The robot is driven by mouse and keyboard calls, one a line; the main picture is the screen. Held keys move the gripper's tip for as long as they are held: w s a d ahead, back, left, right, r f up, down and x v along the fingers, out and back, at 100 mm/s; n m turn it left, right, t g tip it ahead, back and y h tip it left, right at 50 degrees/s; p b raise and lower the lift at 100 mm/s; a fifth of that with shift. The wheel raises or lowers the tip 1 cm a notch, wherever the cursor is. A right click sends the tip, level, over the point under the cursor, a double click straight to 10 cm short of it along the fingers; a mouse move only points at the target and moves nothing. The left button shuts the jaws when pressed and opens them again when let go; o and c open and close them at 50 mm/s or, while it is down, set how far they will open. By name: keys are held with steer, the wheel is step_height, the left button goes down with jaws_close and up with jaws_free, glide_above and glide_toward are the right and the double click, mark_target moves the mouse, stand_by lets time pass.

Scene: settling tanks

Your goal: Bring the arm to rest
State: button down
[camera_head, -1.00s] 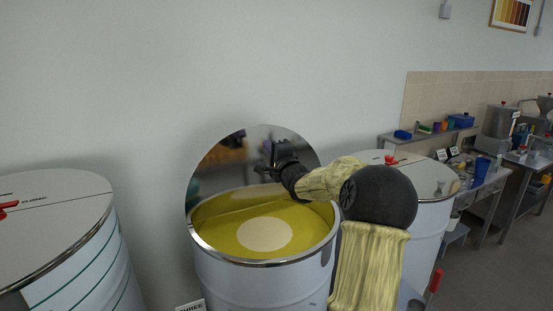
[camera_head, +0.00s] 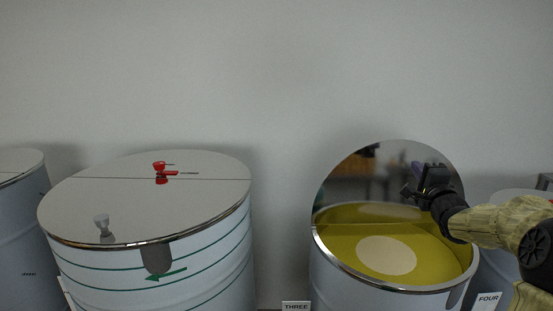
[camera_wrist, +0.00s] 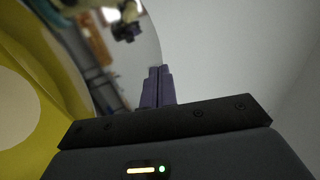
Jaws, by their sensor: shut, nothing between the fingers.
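My gripper (camera_head: 418,183) is at the right of the head view, at the end of my sleeved arm, above the right side of an open tank (camera_head: 325,258). The tank holds yellow liquid (camera_head: 345,237) with a pale round patch (camera_head: 387,255), and its mirror-like lid (camera_head: 350,178) stands raised behind. In the wrist view the purple fingers (camera_wrist: 157,88) are together with nothing between them. The raised lid also shows there (camera_wrist: 140,50), left of the fingers, with the yellow (camera_wrist: 48,130) at the far left. Whether the fingers touch the lid I cannot tell.
A closed tank (camera_head: 215,262) with a red handle (camera_head: 162,172) on its lid stands left of the open one. Another tank (camera_head: 22,230) is at the left edge. Labels THREE (camera_head: 296,306) and FOUR (camera_head: 488,300) show low down. The wall behind is bare.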

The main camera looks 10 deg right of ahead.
steer(key=s+a+f+n+g+y, duration=0.2)
steer(key=a+f+n+g, duration=0.6)
steer(key=a+f, duration=0.95)
steer(key=s+a+f+n+g, duration=0.4)
steer(key=s+a+f+n, duration=0.2)
steer(key=s, duration=0.6)
steer(key=s+a+f+n+g+y, duration=0.1)
steer(key=s+a+f+n+g, duration=0.4)
steer(key=s+a, duration=0.4)
steer(key=s+f, duration=0.1)
steer(key=s, duration=0.1)
steer(key=shift+s+n, duration=0.35)
steer(key=shift+n, duration=0.05)
steer(key=shift+w+d, duration=0.15)
steer(key=shift+d, duration=0.05)
